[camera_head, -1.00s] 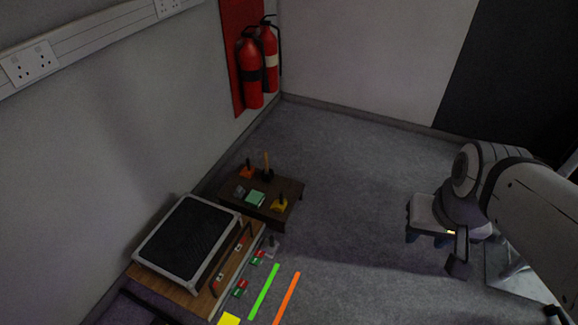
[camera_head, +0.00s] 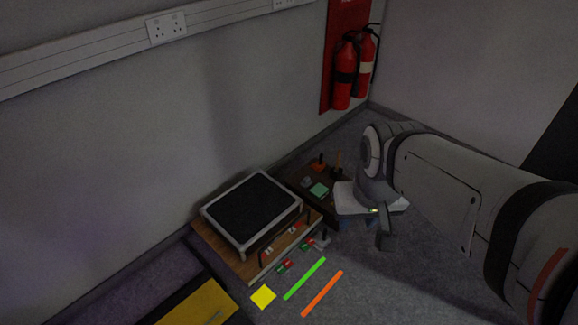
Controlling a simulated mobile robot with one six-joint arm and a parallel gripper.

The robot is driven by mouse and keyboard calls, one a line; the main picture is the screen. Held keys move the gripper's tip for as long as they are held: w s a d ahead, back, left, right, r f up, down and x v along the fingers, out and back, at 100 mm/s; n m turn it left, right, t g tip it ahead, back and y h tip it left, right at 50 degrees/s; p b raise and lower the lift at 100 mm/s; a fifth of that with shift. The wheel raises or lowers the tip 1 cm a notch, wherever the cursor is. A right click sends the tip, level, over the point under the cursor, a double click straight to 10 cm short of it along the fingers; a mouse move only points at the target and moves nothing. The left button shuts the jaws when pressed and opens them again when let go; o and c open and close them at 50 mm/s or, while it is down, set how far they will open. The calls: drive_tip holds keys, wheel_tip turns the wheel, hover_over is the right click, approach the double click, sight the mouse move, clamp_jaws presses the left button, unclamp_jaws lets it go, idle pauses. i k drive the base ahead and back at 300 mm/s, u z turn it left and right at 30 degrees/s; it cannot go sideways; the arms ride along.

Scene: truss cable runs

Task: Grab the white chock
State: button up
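A pale grey-white block with a dark upright handle, which looks like the white chock (camera_head: 322,243), stands on the floor off the front right corner of the low wooden platform. My gripper (camera_head: 356,223) is at the end of my arm, to the right of the chock and apart from it in the picture. Its white body shows, with bluish fingertips below, partly hidden by my own wrist parts. The fingertips look apart, with nothing seen between them.
A wooden platform (camera_head: 228,256) carries a black-topped, grey-framed box (camera_head: 253,207). Behind my gripper, a dark low table holds an orange chock (camera_head: 319,166) and a green block (camera_head: 319,190). Red-green pieces (camera_head: 285,266) lie near green (camera_head: 305,279) and orange (camera_head: 322,294) floor strips.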

sight(322, 240)
drive_tip(key=u, duration=0.1)
drive_tip(key=i, duration=1)
drive_tip(key=u, duration=0.05)
